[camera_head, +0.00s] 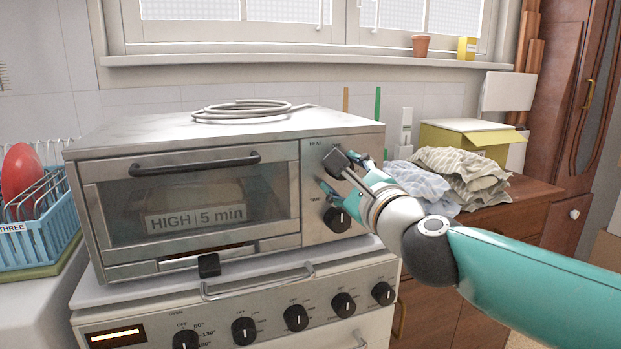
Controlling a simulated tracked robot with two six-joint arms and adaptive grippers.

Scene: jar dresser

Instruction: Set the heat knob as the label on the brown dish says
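The brown dish (196,194) sits inside the toaster oven (250,140), dim behind its shut glass door. Its white label (196,219) reads "HIGH | 5 min". My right gripper (344,174) is at the upper part of the oven's control panel, under the words HEAT and OFF. Its two teal fingers are apart, one at lower left and one at upper right. The black time knob (337,219) shows just below. My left gripper is not in view.
The toaster oven stands on a stove (270,320) with a row of black knobs. A blue dish rack (40,235) with a red plate (20,172) is at left. Cloths (460,172) and a yellow box (470,135) lie on the brown dresser at right. A coiled cable (245,111) rests on top.

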